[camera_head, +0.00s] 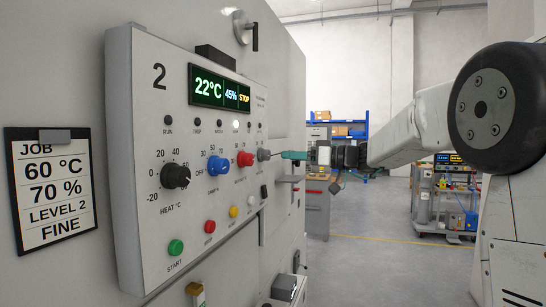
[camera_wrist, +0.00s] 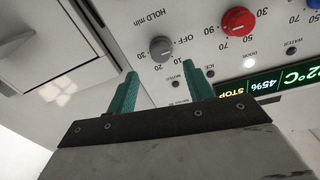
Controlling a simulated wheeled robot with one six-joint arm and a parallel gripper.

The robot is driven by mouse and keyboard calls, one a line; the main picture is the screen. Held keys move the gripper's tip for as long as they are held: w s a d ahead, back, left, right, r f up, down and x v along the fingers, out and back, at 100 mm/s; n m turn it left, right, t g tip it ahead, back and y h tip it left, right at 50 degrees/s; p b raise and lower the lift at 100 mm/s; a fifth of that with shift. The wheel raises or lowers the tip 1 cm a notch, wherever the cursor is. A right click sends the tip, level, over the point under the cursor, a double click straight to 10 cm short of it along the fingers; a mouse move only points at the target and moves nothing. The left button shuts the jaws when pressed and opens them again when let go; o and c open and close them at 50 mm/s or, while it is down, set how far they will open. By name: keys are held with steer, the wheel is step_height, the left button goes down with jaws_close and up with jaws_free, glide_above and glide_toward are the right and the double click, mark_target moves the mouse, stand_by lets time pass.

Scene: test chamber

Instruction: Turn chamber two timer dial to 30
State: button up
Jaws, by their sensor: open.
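The control panel marked 2 (camera_head: 150,130) stands on the left in the head view. Its grey dial (camera_head: 263,155) sits at the right end of the dial row. In the wrist view, which shows the panel upside down, this grey dial (camera_wrist: 161,48) is labelled HOLD min, with OFF, 10, 20 and 30 around it. I cannot make out where its pointer stands. My gripper (camera_head: 288,155) is level with the dial, a little off its face. In the wrist view its green fingers (camera_wrist: 166,78) are open and empty, one to each side below the dial, not touching it.
A red dial (camera_head: 245,159), a blue dial (camera_head: 218,166) and a black heat dial (camera_head: 175,176) sit left of the grey one. Coloured buttons lie below. The display (camera_head: 219,89) reads 22°C, 45%, STOP. A job card (camera_head: 52,188) hangs at left.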

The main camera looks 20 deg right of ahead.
mark_target(269, 155)
steer(key=x, duration=0.7)
steer(key=shift+s, duration=0.1)
steer(key=c, duration=1)
